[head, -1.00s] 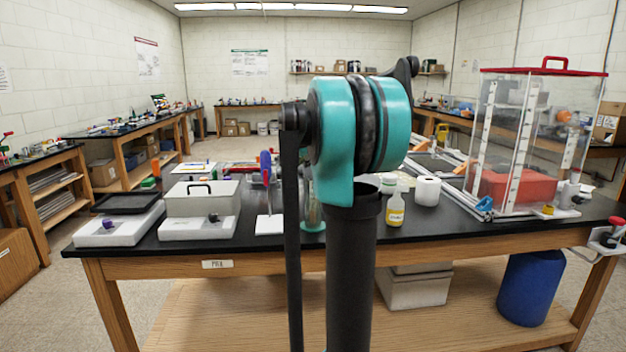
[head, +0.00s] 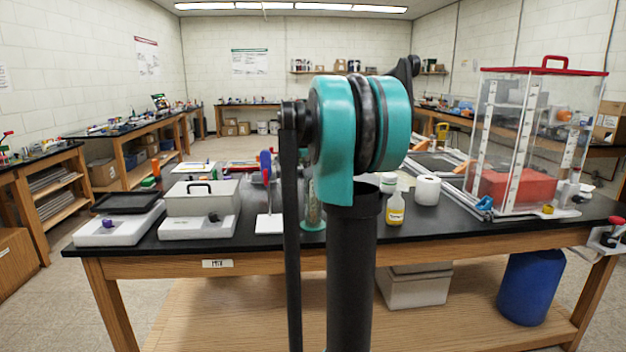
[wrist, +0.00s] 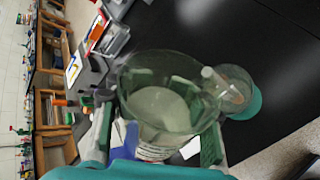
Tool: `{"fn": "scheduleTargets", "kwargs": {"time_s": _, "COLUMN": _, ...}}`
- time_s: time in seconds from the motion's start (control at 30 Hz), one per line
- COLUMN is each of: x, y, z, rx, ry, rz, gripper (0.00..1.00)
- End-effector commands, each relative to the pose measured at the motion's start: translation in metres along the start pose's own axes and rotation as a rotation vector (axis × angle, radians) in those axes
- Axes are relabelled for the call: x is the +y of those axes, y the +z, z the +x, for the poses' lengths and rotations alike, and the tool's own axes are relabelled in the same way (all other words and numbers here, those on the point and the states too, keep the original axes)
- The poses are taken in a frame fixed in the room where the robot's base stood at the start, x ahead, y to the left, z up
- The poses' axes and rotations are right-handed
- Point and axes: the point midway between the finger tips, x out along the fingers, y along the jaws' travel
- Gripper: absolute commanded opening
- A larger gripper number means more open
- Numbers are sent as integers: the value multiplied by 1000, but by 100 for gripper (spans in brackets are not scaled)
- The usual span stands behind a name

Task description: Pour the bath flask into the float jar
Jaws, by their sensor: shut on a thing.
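In the wrist view my gripper (wrist: 158,130) is shut on a clear glass vessel, which I take as the bath flask (wrist: 160,105). Its wide mouth faces the camera, and pale, cloudy liquid shows inside. A glass jar with a teal base, likely the float jar (wrist: 236,88), stands on the black bench just right of the flask; the flask's rim overlaps it in the picture. In the head view the float jar (head: 313,212) is partly hidden behind my arm. My gripper and the flask are hidden there.
On the black bench (head: 445,222) stand a yellow-labelled bottle (head: 396,211), a white roll (head: 427,190) and a clear cabinet with a red lid (head: 540,140) at right. A grey box (head: 202,198) and white trays are at left.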

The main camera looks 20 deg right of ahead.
Motion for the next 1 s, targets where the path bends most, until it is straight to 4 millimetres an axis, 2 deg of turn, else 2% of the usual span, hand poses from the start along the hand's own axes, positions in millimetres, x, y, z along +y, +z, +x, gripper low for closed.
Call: {"fn": "scheduleTargets", "kwargs": {"time_s": 1.0, "x": -2, "y": -2, "z": 2, "rx": 33, "ry": 18, "rz": 50, "gripper": 4}}
